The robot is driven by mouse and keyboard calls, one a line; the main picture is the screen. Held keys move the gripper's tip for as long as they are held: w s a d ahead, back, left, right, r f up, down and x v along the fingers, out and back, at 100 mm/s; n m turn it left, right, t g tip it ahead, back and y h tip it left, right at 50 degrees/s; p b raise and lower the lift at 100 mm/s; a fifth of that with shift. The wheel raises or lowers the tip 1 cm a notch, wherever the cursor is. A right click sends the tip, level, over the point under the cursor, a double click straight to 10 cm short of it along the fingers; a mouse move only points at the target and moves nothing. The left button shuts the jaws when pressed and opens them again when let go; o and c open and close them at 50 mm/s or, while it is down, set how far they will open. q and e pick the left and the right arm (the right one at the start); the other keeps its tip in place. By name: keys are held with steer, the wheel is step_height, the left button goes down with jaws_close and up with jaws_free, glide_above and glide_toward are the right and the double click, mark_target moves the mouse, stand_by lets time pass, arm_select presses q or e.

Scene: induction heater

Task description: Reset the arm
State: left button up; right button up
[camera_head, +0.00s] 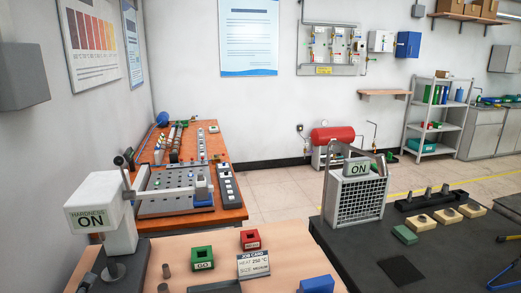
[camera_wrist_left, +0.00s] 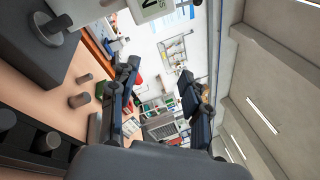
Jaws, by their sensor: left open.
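My left gripper (camera_wrist_left: 160,88) shows in the left wrist view with its two dark fingers spread apart and nothing between them. The wrist view is tilted on its side. I cannot clearly make out either gripper in the head view. A white tester with an ON sign (camera_head: 97,222) stands at the left of the near wooden table (camera_head: 200,255). A grey caged unit with an ON display (camera_head: 358,190) stands on the dark bench at the right.
On the near table are a green box (camera_head: 202,258), a red box (camera_head: 250,240), a job card (camera_head: 259,266), a blue block (camera_head: 317,284) and small grey cylinders (camera_head: 166,271). An orange table (camera_head: 222,170) stands behind. Open floor (camera_head: 283,190) lies between the tables.

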arm_select(q)
steer(key=s+d+f+n+g+y, duration=0.1)
steer(key=s+d+f+n+g, duration=0.2)
steer(key=s+f+n+g, duration=0.1)
steer(key=s+d+f+n+g+y, duration=0.1)
steer(key=s+d+f+n+g, duration=0.2)
steer(key=s+f+n, duration=0.3)
steer(key=s+d+f+n+g+y, duration=0.1)
steer(key=s+d+f+n+g, duration=0.2)
steer(key=s+f+n+g, duration=0.2)
steer(key=shift+s+d+f+n+g, duration=0.15)
steer(key=shift+f+n, duration=0.45)
steer(key=shift+n, duration=0.6)
steer(key=shift+s+a+f+n+g, duration=0.1)
steer(key=shift+f+n, duration=0.5)
steer(key=shift+n, duration=0.6)
steer(key=shift+s+d+f+n+g, duration=0.15)
steer(key=shift+f+n, duration=0.45)
steer(key=shift+n, duration=0.6)
steer(key=s+d+f+n+g+h, duration=0.1)
steer(key=s+d+f+g+h, duration=0.2)
steer(key=s+d, duration=0.5)
step_height(320, 180, down, 24)
steer(key=g, duration=0.2)
steer(key=s+a+f+g+b, duration=0.1)
steer(key=s+a+f, duration=0.2)
steer(key=s+f, duration=1.4)
steer(key=shift+s+f, duration=0.4)
steer(key=shift+f, duration=0.35)
